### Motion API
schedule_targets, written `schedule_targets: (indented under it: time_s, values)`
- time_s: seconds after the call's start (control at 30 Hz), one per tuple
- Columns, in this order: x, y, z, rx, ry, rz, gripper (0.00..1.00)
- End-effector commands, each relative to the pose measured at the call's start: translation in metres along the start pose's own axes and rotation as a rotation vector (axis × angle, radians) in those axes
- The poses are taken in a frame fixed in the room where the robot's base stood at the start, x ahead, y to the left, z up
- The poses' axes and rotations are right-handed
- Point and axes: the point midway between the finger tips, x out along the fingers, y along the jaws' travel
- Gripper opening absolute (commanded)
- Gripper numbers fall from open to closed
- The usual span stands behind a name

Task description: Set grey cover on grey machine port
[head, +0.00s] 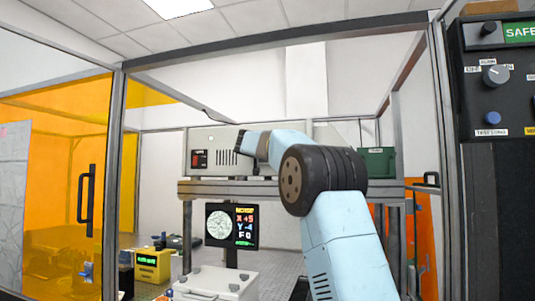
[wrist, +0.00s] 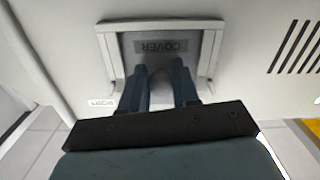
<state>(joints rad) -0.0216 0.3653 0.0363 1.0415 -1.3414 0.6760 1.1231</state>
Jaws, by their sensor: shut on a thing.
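The grey machine (head: 222,144) sits on a raised shelf in the head view, and its pale front panel (wrist: 248,70) fills much of the wrist view. The grey cover (wrist: 130,57), with an upside-down COVER label, is in front of this panel. My gripper (wrist: 162,72) is shut on the middle of the cover, its two dark fingers partly hiding the part held. The port is not clearly seen behind the cover, and I cannot tell whether the cover touches the panel. In the head view my gripper (head: 242,141) is at the machine's front, and the cover is hidden.
The shelf (head: 225,189) runs under the machine, with a green box (head: 376,163) at its right. A screen (head: 231,227) hangs below. A white box (head: 215,283) and a yellow device (head: 152,264) stand low in front. Metal frame posts (head: 114,190) flank the opening.

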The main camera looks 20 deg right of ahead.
Motion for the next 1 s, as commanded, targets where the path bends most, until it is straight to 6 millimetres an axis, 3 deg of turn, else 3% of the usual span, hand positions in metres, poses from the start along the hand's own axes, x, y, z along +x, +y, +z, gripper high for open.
schedule_targets:
  time_s: [0.03,0.07,0.33,0.67,0.87,1.0]
  values:
    - [-0.001,-0.002,0.001,0.000,-0.003,-0.003,0.00]
    - [-0.001,-0.002,0.001,0.000,-0.003,-0.003,0.33]
    - [0.000,-0.001,0.001,0.000,-0.002,-0.002,0.59]
    - [-0.003,-0.001,0.001,0.000,-0.001,-0.001,0.60]
    - [-0.024,-0.002,0.000,-0.001,0.000,-0.004,0.60]
    - [-0.048,-0.001,0.000,-0.001,-0.001,-0.003,0.60]
